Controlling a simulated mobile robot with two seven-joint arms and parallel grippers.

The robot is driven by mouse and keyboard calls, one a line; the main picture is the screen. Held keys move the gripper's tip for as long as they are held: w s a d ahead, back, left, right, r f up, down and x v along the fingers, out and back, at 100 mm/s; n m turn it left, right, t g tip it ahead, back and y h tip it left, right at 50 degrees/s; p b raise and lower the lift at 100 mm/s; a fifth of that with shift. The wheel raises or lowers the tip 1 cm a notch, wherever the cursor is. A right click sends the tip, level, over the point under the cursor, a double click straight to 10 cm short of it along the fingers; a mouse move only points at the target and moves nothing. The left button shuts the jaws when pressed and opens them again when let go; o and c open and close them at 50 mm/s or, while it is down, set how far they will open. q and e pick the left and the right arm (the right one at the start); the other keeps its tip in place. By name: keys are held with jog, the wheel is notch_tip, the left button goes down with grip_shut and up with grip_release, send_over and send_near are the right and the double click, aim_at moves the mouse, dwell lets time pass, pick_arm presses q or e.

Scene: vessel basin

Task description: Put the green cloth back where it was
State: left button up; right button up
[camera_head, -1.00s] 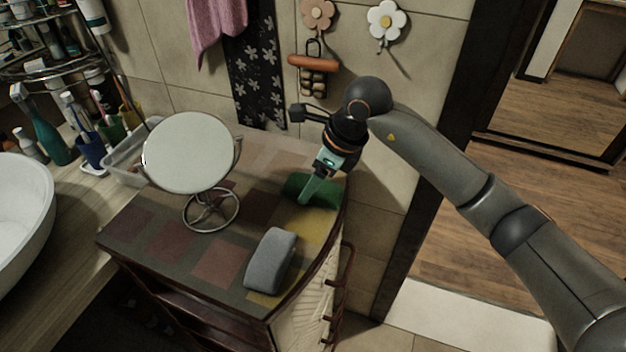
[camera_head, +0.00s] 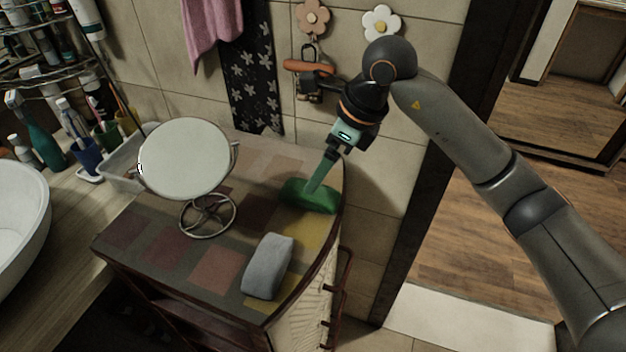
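The green cloth (camera_head: 298,194) lies on the patchwork-coloured top of the cabinet (camera_head: 150,250), near its right back edge. My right gripper (camera_head: 314,186) reaches in from the right and points down at the cloth. Its fingertips overlap the middle of the cloth in the picture. My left gripper is not in view.
A grey cloth-like block (camera_head: 267,266) lies in front of the green cloth. A round mirror (camera_head: 186,160) on a wire stand is to the left. Behind are the tiled wall, a dark floral towel (camera_head: 252,80) and hanging ornaments. A white basin (camera_head: 18,215) is at far left.

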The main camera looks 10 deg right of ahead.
jog(key=v, duration=0.5)
jog(key=shift+r, duration=0.1)
